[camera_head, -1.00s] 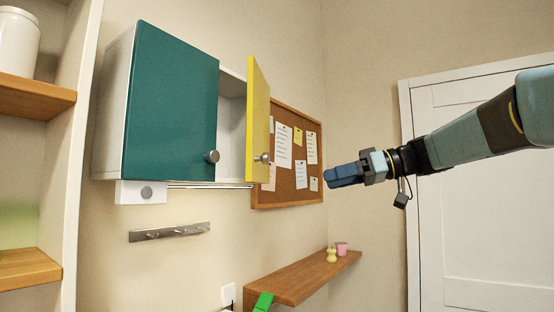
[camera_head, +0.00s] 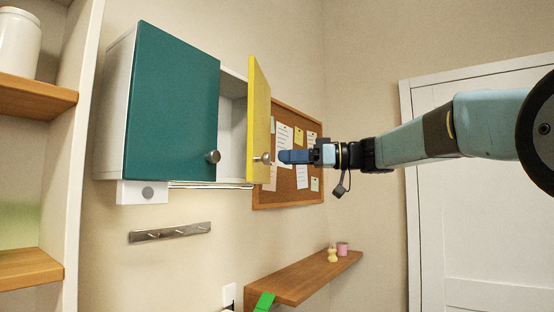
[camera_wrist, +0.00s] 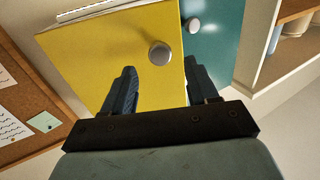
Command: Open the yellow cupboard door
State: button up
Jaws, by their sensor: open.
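The yellow cupboard door (camera_head: 258,120) stands ajar, swung out from the wall cupboard, with the white interior showing beside it. Its round metal knob (camera_head: 264,158) is near the lower part of the door. My gripper (camera_head: 283,156) is just to the right of the knob in the head view. In the wrist view the yellow door (camera_wrist: 95,55) fills the middle, and its knob (camera_wrist: 159,54) lies ahead of and between the two open fingers of my gripper (camera_wrist: 158,80). The fingers hold nothing. Whether a fingertip touches the knob cannot be told.
The teal door (camera_head: 170,105) beside it is shut and has its own knob (camera_head: 213,157). A cork board (camera_head: 290,195) with papers hangs behind my gripper. A wooden shelf (camera_head: 300,280) with small items is below. A hook rail (camera_head: 170,232) is under the cupboard.

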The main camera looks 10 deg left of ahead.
jog(key=shift+s+a, duration=0.1)
jog(key=shift+a, duration=1.9)
grip_shut()
